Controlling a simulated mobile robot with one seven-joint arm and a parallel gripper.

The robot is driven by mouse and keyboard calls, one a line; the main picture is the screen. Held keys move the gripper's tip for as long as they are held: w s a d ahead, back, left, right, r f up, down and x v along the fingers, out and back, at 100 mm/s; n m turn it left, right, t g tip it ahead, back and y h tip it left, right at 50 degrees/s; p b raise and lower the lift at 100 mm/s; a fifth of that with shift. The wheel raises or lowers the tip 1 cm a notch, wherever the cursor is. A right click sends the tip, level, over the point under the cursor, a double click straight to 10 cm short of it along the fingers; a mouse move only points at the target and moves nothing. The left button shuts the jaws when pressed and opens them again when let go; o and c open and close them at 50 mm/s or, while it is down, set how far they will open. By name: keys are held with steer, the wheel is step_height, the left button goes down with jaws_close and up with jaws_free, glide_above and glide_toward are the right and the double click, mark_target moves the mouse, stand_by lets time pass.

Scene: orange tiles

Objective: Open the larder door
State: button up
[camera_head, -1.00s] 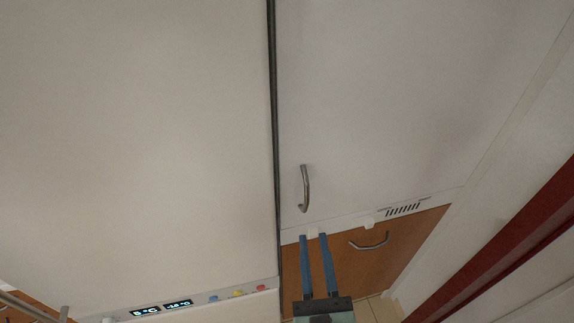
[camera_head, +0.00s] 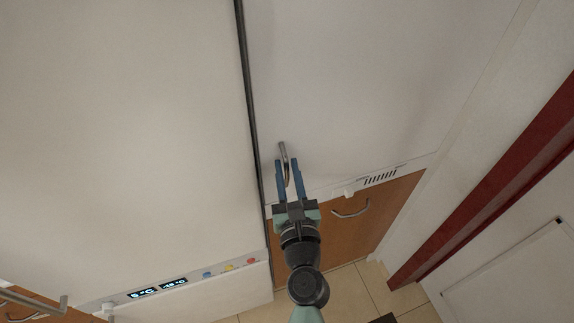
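The larder door (camera_head: 360,90) is the large white panel at the upper right, and it looks shut. Its curved metal handle (camera_head: 284,155) stands upright near the panel's left edge. My gripper (camera_head: 288,165) points up at the handle with two blue fingers apart. The lower part of the handle shows between the fingers, one finger on each side. I cannot tell whether either finger touches it.
A large white appliance front (camera_head: 120,120) with a lit temperature display (camera_head: 158,287) fills the left. An orange-brown panel with a metal handle (camera_head: 351,210) lies below the larder door. A dark red post (camera_head: 480,200) runs along the right. Tiled floor (camera_head: 350,290) shows below.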

steer(key=shift+w, duration=0.25)
jaws_close()
stand_by(1.4)
